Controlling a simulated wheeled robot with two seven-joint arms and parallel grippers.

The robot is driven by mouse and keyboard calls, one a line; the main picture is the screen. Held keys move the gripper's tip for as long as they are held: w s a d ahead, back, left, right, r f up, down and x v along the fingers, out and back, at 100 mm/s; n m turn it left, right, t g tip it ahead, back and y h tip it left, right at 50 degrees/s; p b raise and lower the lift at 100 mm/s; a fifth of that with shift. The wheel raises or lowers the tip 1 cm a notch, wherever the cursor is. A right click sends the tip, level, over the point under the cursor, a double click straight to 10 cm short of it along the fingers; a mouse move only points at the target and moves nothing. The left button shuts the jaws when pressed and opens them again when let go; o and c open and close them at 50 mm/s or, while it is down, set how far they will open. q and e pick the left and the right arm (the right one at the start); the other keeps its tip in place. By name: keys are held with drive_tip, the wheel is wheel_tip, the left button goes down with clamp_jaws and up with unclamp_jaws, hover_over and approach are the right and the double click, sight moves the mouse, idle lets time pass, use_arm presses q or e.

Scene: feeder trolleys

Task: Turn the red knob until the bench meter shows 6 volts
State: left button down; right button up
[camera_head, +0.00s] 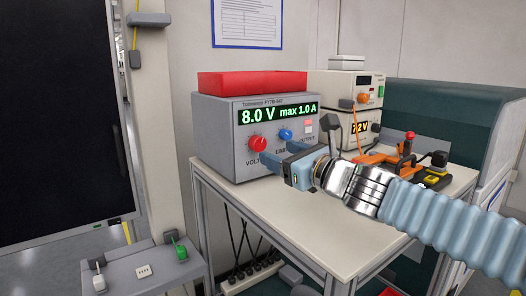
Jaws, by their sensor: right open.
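The bench meter (211,125) is a grey box on the table with a green display reading 8.0 V and max 1.0 A. The red knob (258,143) is on its front at the left, marked VOLT. A blue knob (285,134) sits to its right. My right gripper (277,152) comes in from the right, in front of the meter's lower front. Its blue fingers are open, with their tips just right of and below the red knob. I cannot tell whether they touch the panel. My left gripper is not in view.
A red box (252,83) lies on top of the meter. Another unit (345,88) stands behind at the right, with a lower display that seems to read 7.2 V. Orange and yellow tools (400,152) lie at the table's right. The table's front (330,235) is clear.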

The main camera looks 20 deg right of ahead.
sight(261, 144)
drive_tip(key=x, duration=0.6)
drive_tip(key=shift+w+a, duration=0.1)
drive_tip(key=shift+w, duration=0.25)
drive_tip(key=shift+c, duration=0.4)
